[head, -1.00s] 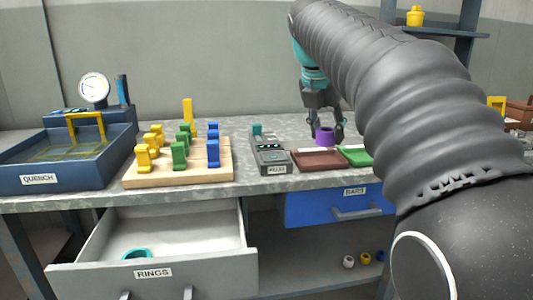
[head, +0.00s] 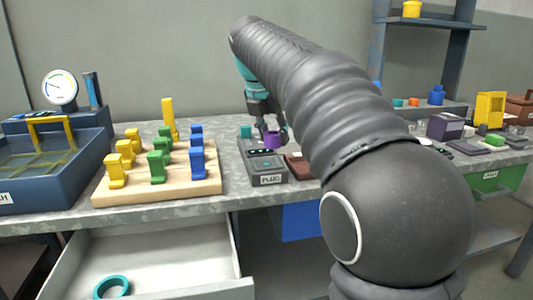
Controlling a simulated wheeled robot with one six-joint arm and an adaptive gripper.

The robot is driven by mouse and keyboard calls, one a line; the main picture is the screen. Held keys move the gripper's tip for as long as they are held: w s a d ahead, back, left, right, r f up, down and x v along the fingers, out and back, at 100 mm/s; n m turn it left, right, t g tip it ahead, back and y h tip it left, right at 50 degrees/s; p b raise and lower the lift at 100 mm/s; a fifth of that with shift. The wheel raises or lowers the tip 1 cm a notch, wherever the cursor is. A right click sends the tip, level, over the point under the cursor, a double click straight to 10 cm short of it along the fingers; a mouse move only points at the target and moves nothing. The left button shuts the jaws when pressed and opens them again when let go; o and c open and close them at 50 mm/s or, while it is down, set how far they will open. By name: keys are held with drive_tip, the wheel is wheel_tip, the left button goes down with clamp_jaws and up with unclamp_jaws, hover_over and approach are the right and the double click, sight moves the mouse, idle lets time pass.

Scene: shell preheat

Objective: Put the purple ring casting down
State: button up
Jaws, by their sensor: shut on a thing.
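The purple ring casting (head: 272,140) shows in the head view, just right of the teal piece on the grey device labelled PLUG. My gripper (head: 268,125) is shut on it and points down. The ring appears above or just behind the grey device (head: 264,165); I cannot tell whether it touches anything. My arm hides part of the gripper and the bench to its right.
A wooden board (head: 158,191) with yellow, green and blue pieces stands left of the device. A brown tray (head: 301,168) is partly hidden by my arm. The open drawer (head: 150,262) below holds a teal ring (head: 112,287). A quench tank (head: 50,165) is far left.

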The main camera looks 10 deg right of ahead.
sight(269, 162)
drive_tip(key=shift+w+a+f, duration=0.7)
drive_tip(key=shift+w+f, duration=0.05)
drive_tip(key=shift+w, duration=0.05)
drive_tip(key=shift+f+b, duration=0.5)
drive_tip(key=shift+f, duration=1.4)
drive_tip(key=o, duration=1.2)
drive_tip(key=shift+f, duration=0.15)
drive_tip(key=shift+c, duration=0.2)
